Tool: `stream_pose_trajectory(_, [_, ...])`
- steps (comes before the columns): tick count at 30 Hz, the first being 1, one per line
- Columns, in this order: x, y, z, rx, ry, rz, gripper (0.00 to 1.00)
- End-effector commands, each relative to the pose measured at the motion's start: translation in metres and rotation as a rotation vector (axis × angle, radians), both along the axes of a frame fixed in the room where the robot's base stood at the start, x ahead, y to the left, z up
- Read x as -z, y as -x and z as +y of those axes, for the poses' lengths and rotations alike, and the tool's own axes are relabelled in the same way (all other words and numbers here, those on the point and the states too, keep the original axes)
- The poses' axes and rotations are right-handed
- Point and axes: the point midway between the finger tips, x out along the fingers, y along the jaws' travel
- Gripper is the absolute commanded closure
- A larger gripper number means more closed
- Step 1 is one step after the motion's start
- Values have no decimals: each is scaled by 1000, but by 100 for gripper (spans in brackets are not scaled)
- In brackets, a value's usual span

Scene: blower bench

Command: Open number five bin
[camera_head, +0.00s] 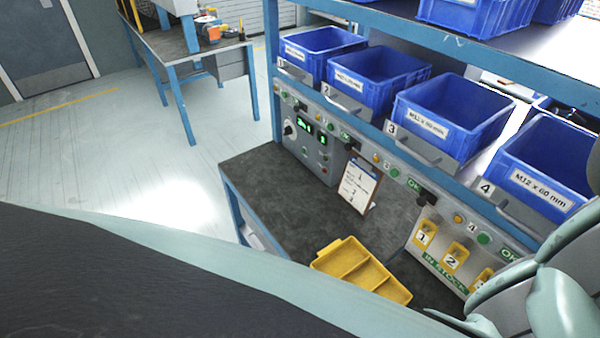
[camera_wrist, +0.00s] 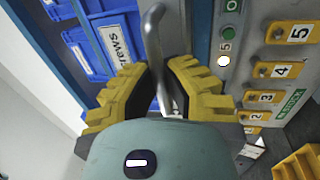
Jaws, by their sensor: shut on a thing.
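In the wrist view my gripper (camera_wrist: 165,85) has its yellow-padded fingers shut on a curved grey metal handle (camera_wrist: 152,42). A blue bin with a white label reading "screws" (camera_wrist: 118,44) is just left of the handle. How far the bin sits in or out of its place cannot be told from this view. In the head view my gripper and the number five bin do not show; parts of my arm cover the lower right corner.
Blue bins numbered 1 (camera_head: 322,42) to 4 (camera_head: 548,165) stand in a row on the rack, with grey handles in front. A yellow divided tray (camera_head: 362,270) and a clipboard (camera_head: 358,186) are on the dark bench (camera_head: 275,185). Open floor (camera_head: 130,160) lies to the left.

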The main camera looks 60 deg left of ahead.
Motion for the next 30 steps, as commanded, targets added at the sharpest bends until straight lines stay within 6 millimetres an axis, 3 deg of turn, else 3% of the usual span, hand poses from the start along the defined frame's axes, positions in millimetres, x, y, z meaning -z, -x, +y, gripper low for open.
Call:
stream_pose_trajectory(11, [0,2,-2,5,-2,0,100])
stream_pose_trajectory(12, [0,2,-2,5,-2,0,86])
stream_pose_trajectory(20, [0,2,-1,3,-1,0,60])
stream_pose_trajectory(30, [1,6,-1,2,0,1,59])
